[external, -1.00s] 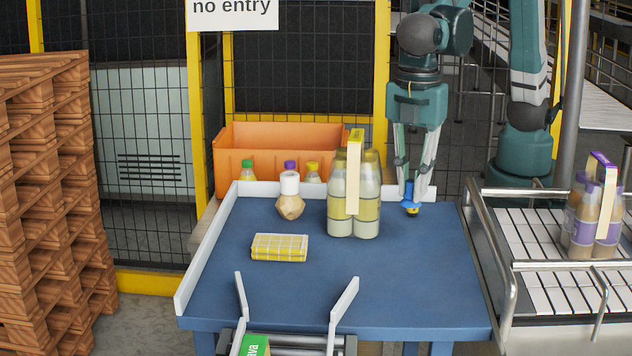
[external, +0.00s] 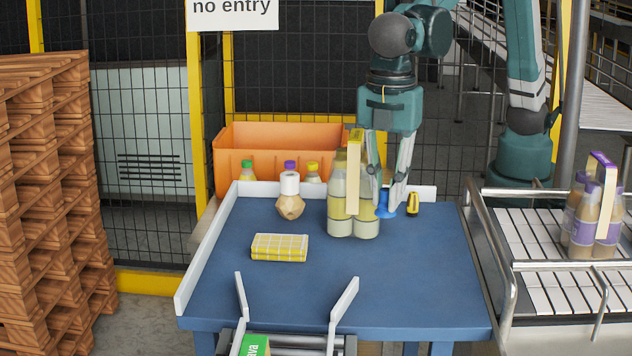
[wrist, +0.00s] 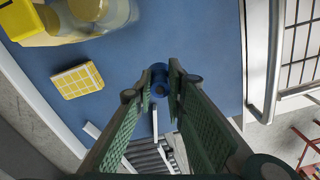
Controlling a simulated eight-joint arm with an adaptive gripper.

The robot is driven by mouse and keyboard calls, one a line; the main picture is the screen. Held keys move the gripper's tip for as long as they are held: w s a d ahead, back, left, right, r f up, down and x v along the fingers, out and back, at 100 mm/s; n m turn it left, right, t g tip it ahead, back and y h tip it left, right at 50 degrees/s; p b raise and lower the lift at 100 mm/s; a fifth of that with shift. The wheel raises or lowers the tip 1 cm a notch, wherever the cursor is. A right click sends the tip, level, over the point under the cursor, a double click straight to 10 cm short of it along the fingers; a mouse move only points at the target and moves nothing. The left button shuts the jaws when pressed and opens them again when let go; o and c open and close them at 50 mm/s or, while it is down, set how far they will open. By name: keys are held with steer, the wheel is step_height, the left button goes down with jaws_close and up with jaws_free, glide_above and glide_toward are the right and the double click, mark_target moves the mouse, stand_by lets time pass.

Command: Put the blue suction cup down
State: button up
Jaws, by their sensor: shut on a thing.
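The blue suction cup (external: 384,207) is at the back of the blue table, just right of the bottle pack. In the wrist view the blue suction cup (wrist: 159,74) sits between my fingertips. My gripper (external: 385,203) points down and is shut on it; it also shows in the wrist view (wrist: 160,88). The fingers partly hide the cup in the external view. I cannot tell whether its underside touches the table (external: 330,280).
A pack of bottles (external: 341,225) stands close on the left. A small yellow and black item (external: 412,204) is on the right. The table's front right is clear.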

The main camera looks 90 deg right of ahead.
steer(key=w+a, duration=0.4)
steer(key=shift+w+a+n+b, duration=0.25)
steer(key=shift+w+n+b, duration=0.15)
steer(key=shift+b, duration=0.05)
steer(key=shift+f, duration=0.1)
steer(key=shift+f, duration=3.1)
steer(key=shift+f, duration=0.1)
steer(key=shift+f, duration=1.75)
steer(key=shift+f, duration=0.15)
steer(key=o, duration=0.8)
